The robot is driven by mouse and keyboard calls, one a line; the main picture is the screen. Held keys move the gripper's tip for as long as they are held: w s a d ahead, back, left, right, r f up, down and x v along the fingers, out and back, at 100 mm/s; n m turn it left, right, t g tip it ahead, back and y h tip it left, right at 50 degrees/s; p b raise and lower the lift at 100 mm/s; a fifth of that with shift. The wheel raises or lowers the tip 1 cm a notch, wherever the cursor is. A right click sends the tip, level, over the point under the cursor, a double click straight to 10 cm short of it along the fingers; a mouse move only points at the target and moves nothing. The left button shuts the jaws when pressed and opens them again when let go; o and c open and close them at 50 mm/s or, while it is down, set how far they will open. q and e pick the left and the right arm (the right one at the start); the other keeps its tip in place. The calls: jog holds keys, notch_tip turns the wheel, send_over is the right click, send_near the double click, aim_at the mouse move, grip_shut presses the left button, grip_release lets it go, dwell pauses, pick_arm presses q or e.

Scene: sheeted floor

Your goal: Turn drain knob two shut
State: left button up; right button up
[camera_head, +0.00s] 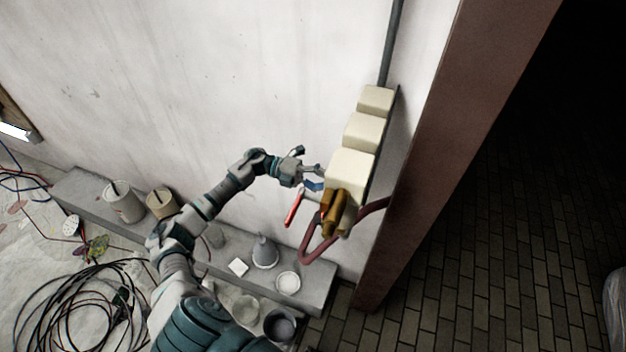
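A brass valve body (333,212) sits below the lowest cream box on the wall. A small blue handle (313,186) is at its upper left, and a long red handle (293,209) sticks out at its lower left. I cannot tell which of these is drain knob two. My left gripper (314,172) is at the wall, just above the blue handle and left of the lowest cream box. Its fingers are too small to show whether they are open or touching the handle. My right gripper is not in view.
Several cream boxes (351,168) run up the wall beside a brown post (424,150). A reddish pipe (307,253) bends below the valve. A grey ledge (318,292) holds cans, a cone-shaped item and bowls. Black cables (78,300) lie coiled on the floor at left.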

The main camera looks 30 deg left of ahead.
pick_arm(q)
jog(key=shift+w+d+f, duration=0.1)
jog(key=shift+w+d, duration=0.35)
jog(key=shift+d, duration=0.5)
jog(key=shift+s, duration=0.1)
jog(key=shift+s+a, duration=0.1)
jog(key=shift+a, duration=0.2)
jog(key=s+a+m+b, duration=0.2)
jog(key=a+m, duration=0.7)
jog(key=s+a+m+b, duration=0.2)
jog(key=a+m, duration=0.7)
jog(key=a, duration=0.1)
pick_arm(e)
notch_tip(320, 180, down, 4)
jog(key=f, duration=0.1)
pick_arm(q)
jog(key=p+x, duration=0.6)
jog(key=x, duration=1.1)
jog(key=shift+d+f, duration=0.3)
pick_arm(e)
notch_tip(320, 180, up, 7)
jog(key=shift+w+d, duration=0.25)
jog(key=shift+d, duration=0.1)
